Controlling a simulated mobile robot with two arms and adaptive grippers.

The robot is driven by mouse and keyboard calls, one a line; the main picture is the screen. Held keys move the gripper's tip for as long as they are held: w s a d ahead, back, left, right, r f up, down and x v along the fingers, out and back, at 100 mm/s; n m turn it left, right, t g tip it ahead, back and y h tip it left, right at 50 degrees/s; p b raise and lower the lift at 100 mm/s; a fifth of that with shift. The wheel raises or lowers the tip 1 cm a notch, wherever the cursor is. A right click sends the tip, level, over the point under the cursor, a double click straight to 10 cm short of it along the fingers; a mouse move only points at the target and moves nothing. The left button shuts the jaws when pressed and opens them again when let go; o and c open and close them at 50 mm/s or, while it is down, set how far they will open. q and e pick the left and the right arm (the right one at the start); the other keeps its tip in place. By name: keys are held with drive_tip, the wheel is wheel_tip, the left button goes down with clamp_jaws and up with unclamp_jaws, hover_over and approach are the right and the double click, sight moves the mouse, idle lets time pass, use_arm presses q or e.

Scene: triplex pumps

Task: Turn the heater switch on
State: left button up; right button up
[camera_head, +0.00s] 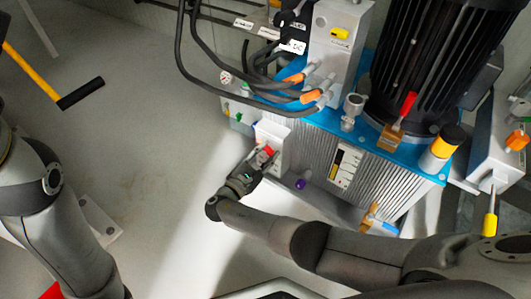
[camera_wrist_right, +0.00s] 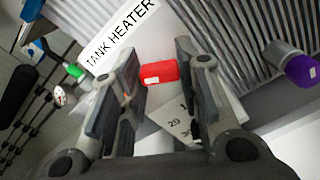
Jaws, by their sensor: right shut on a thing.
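The red heater switch (camera_head: 267,151) is on the pale heater box (camera_head: 272,134) at the front of the pump unit's ribbed tank. In the right wrist view the red switch (camera_wrist_right: 160,73) is below a "TANK HEATER" label (camera_wrist_right: 120,38) and above a plate with numbers (camera_wrist_right: 180,124). My right gripper (camera_head: 262,158) is at the box, with its fingers (camera_wrist_right: 158,70) on both sides of the switch, shut on it. The fingers hide part of the box, and I cannot tell the switch's set position. My left arm shows at the left edge, but its gripper is out of view.
The ribbed tank (camera_head: 320,165) carries a black motor (camera_head: 425,60) and several dark hoses. A purple-capped fitting (camera_head: 300,184) sticks out right of the heater box; it also shows in the wrist view (camera_wrist_right: 303,71).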

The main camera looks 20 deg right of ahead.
drive_tip(key=shift+d, duration=0.1)
drive_tip(key=o, duration=1)
drive_tip(key=shift+r, duration=0.1)
drive_tip(key=shift+r, duration=4.9)
